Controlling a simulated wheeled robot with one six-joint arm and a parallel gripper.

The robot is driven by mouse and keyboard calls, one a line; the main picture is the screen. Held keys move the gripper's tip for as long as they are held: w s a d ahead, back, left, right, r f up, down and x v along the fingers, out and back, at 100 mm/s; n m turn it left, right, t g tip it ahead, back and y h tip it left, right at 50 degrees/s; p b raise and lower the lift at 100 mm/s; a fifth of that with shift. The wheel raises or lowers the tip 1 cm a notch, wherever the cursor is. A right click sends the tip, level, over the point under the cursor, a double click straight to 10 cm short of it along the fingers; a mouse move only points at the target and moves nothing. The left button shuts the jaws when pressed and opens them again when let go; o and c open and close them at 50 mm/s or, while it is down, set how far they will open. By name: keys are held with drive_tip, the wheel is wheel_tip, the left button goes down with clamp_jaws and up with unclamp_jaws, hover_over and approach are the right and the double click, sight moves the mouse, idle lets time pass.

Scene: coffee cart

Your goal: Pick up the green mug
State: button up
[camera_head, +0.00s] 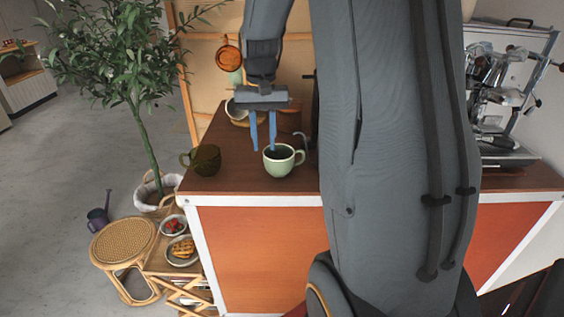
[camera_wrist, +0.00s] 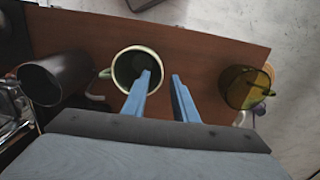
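The green mug (camera_head: 281,167) stands upright on the brown cart top near its front edge, with its handle to the right in the head view. Its opening and dark inside show in the wrist view (camera_wrist: 127,68), where the handle points left. My gripper (camera_head: 264,149) is open, fingers pointing down. In the wrist view (camera_wrist: 161,75) one finger overlaps the mug's opening and the other is outside, to its right, so the near rim lies between them. I cannot tell whether either finger touches the mug or how deep the inner one reaches.
A brown-amber glass mug (camera_head: 207,160) stands at the cart top's left corner; it also shows in the wrist view (camera_wrist: 245,88). A dark cylinder (camera_wrist: 52,78) is left of the green mug in the wrist view. Bowls (camera_head: 237,114) stand behind. An espresso machine (camera_head: 500,100) is at right.

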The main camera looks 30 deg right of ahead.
wheel_tip(320, 180, down, 5)
drive_tip(key=shift+w+r+p, duration=0.1)
drive_tip(key=shift+w+p, duration=0.05)
drive_tip(key=shift+p, duration=0.55)
drive_tip(key=shift+c, duration=0.2)
clamp_jaws()
